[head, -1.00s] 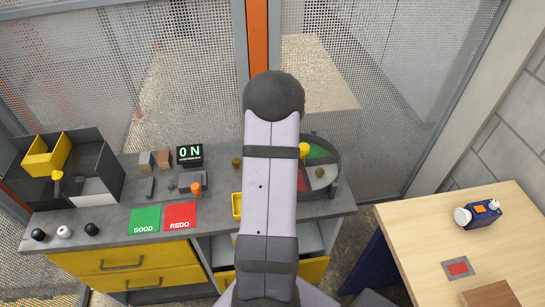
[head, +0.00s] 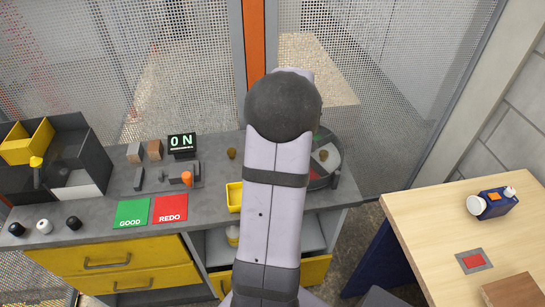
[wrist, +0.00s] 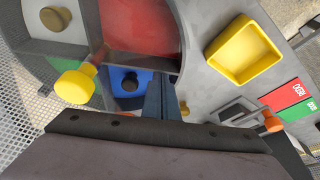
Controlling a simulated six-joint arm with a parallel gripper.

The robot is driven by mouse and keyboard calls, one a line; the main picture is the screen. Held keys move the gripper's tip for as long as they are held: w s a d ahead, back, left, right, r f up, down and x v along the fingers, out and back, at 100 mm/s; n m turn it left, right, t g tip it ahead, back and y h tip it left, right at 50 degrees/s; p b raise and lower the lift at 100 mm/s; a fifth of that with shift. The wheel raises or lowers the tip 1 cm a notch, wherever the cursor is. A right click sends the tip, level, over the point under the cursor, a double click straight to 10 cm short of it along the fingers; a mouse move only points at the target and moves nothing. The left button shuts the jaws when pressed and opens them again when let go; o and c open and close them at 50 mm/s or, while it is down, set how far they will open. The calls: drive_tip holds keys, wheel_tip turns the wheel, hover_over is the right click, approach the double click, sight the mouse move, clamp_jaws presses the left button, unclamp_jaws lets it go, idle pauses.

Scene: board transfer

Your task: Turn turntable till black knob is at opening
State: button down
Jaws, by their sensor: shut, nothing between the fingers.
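The turntable (head: 318,181) is at the back right of the bench, largely hidden behind my arm in the head view. There its pale sector carries a brown knob (head: 323,155). In the wrist view I see the pale sector (wrist: 70,45) with its knob, a red sector (wrist: 140,25), a yellow knob (wrist: 75,86) on a post, and a black knob (wrist: 129,83) on a blue surface. My gripper (wrist: 161,84) is shut and empty, its fingers just right of the black knob in the picture. I cannot tell whether they touch anything. The opening is not clearly visible.
A yellow tray (head: 234,197) is beside the turntable; it also shows in the wrist view (wrist: 243,52). GOOD (head: 132,212) and REDO (head: 170,208) pads and a lit ON display (head: 182,143) lie farther left. A mesh fence (head: 390,100) stands behind the bench.

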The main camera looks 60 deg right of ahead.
drive_tip(key=shift+s+a+f+n+b, duration=0.1)
drive_tip(key=shift+s+a+n+b, duration=0.05)
drive_tip(key=shift+s+n+b, duration=0.3)
drive_tip(key=shift+s+a+b, duration=0.15)
drive_tip(key=shift+s+b, duration=0.3)
drive_tip(key=shift+b, duration=0.05)
drive_tip(key=shift+s, duration=0.15)
drive_tip(key=shift+r, duration=0.2)
drive_tip(key=d+p+v, duration=0.1)
drive_tip(key=p+v, duration=0.4)
drive_tip(key=v, duration=0.5)
drive_tip(key=shift+a+p, duration=0.3)
drive_tip(key=shift+p, duration=0.1)
